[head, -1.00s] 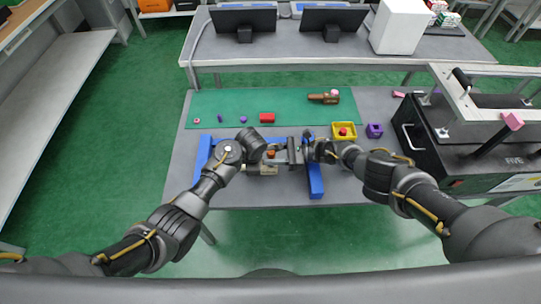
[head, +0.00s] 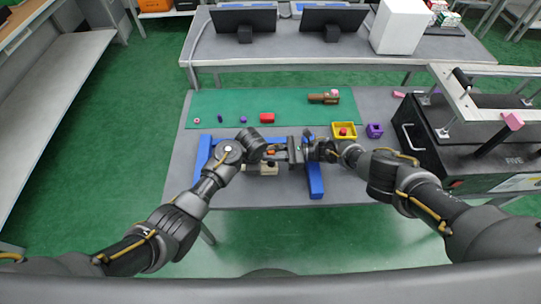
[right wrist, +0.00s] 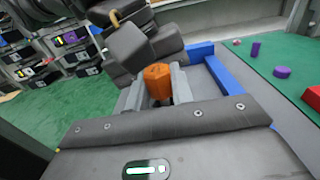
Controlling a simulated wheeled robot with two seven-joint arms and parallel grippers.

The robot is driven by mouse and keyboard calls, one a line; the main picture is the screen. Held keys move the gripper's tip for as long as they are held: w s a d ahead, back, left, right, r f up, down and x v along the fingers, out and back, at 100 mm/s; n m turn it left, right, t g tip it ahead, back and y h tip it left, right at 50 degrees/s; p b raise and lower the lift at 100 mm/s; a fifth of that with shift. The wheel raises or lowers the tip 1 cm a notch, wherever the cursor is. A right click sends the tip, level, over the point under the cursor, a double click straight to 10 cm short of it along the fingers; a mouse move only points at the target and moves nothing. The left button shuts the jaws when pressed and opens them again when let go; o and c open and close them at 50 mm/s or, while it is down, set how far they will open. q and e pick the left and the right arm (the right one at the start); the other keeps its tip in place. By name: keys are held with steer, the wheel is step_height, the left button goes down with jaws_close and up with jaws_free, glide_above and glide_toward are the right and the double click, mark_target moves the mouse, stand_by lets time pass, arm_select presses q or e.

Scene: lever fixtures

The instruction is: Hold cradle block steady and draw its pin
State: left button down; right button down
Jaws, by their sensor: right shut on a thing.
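The orange pin (right wrist: 158,80) stands up between the two grey fingers of my right gripper (right wrist: 157,88) in the right wrist view. In the head view, the pin (head: 271,152) is small and partly covered. My right gripper (head: 281,155) reaches in from the right and is shut on the pin. The pale cradle block (head: 262,169) shows just below it, mostly hidden by the grippers. My left gripper (head: 268,157) comes in from the left, close to the block and pin. Its dark body shows beyond the pin in the wrist view; its fingertips are hidden.
Blue bars stand left (head: 204,152) and right (head: 315,181) of the work spot. A green mat (head: 220,105) behind holds a red block (head: 267,118) and small purple pieces. A yellow box (head: 344,130), a purple piece (head: 375,130) and a black machine (head: 440,150) lie right.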

steer(key=shift+r, duration=0.55)
stand_by(0.6)
